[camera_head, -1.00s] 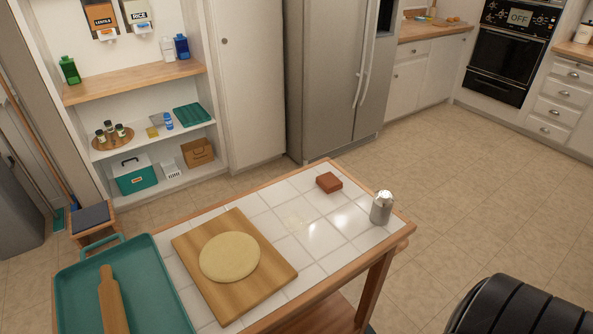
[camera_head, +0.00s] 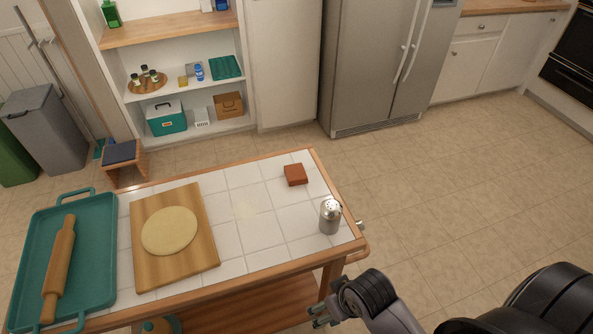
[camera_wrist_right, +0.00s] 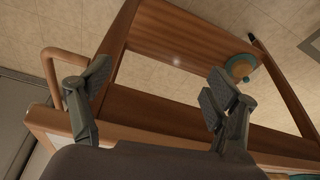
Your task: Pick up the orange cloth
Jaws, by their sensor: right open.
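The orange cloth (camera_head: 295,174) looks like a small folded reddish-orange block. It lies on the white tiled top of the kitchen cart (camera_head: 252,262), near the far right corner in the head view. My right gripper (camera_head: 318,314) is beside the cart's near right end, below the top and well away from the cloth. In the right wrist view my right gripper (camera_wrist_right: 160,85) has its fingers wide apart with nothing between them. The cloth does not show in that view. My left gripper is not in view.
A metal shaker (camera_head: 330,216) stands at the cart's right edge, near the cloth. A cutting board (camera_head: 200,255) with flat dough and a teal tray (camera_head: 92,285) with a rolling pin fill the left. A wooden rail (camera_wrist_right: 50,75) sticks out from the cart.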

